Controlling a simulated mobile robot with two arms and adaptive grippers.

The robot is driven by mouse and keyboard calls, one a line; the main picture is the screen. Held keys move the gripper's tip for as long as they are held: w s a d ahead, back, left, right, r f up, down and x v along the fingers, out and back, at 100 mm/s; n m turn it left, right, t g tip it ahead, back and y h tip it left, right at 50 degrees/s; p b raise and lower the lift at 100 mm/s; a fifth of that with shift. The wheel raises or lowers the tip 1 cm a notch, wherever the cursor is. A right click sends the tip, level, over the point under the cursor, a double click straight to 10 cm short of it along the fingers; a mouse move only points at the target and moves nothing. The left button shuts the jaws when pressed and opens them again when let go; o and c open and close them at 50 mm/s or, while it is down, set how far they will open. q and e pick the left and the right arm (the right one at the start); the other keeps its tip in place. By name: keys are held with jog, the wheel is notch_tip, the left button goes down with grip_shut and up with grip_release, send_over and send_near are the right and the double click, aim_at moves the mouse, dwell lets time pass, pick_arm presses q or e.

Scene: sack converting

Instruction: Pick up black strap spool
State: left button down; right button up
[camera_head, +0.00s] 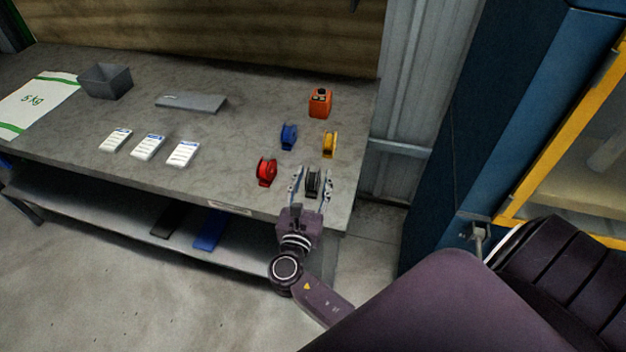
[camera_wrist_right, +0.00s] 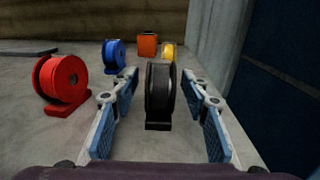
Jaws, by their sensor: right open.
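The black strap spool (camera_head: 313,182) stands upright near the right front corner of the grey workbench. My right gripper (camera_head: 311,186) is open, with one finger on each side of the spool. In the right wrist view the black spool (camera_wrist_right: 160,92) stands between the far ends of the two blue-padded fingers of the gripper (camera_wrist_right: 166,115), with a visible gap on both sides. The spool rests on the bench on its small base. My left gripper is not in view.
Red (camera_head: 265,171), blue (camera_head: 289,136) and yellow (camera_head: 330,144) spools stand close by, with an orange box-like item (camera_head: 320,102) behind. White label packs (camera_head: 148,147), a grey bin (camera_head: 105,81) and a sack (camera_head: 36,103) lie left. The workbench (camera_head: 230,150) is clear between them.

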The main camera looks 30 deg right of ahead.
grip_shut()
jog(key=shift+r, duration=0.1)
